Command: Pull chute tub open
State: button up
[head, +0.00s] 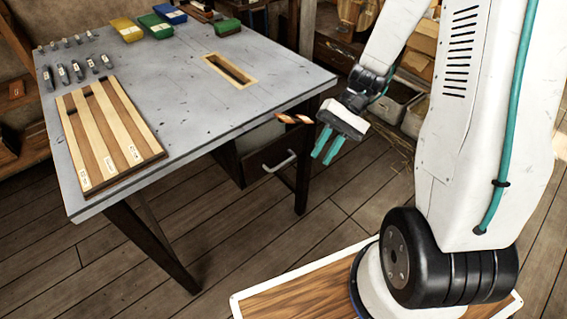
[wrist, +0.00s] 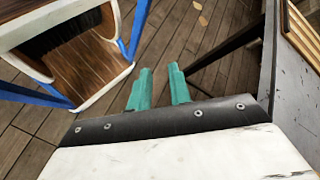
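The chute tub (head: 262,165) is a dark box under the right side of the table, with a pale grey bar handle (head: 281,161) on its front. It looks pushed in under the tabletop. My gripper (head: 327,146) is in the air to the right of the handle, apart from it, with its teal fingers pointing down. In the wrist view my gripper (wrist: 158,78) shows a gap between the fingers and nothing in it. I cannot make out the tub or its handle in the wrist view.
The grey table (head: 200,115) has a wood-framed slot (head: 230,71) above the tub. A dark table leg (head: 303,165) stands between handle and gripper in the head view. An orange-and-white striped piece (head: 294,119) is at the table edge. The floor in front is clear.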

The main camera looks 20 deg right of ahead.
jog(key=w+d+f+m+t+y, duration=0.1)
jog(key=w+f+m+t+y, duration=0.2)
jog(key=f, duration=0.6)
jog(key=w+f+m+t+y, duration=0.1)
jog(key=w+f+t+y, duration=0.2)
jog(key=w+f+t, duration=0.5)
jog(key=n+t, duration=0.1)
jog(key=n, duration=0.1)
send_near(283, 163)
jog(key=x, duration=0.3)
jog(key=shift+h, duration=0.3)
jog(key=x, duration=0.7)
jog(key=shift+w+d+f, duration=0.1)
jog(key=shift+w+f, duration=0.05)
jog(key=shift+c, duration=0.3)
grip_shut()
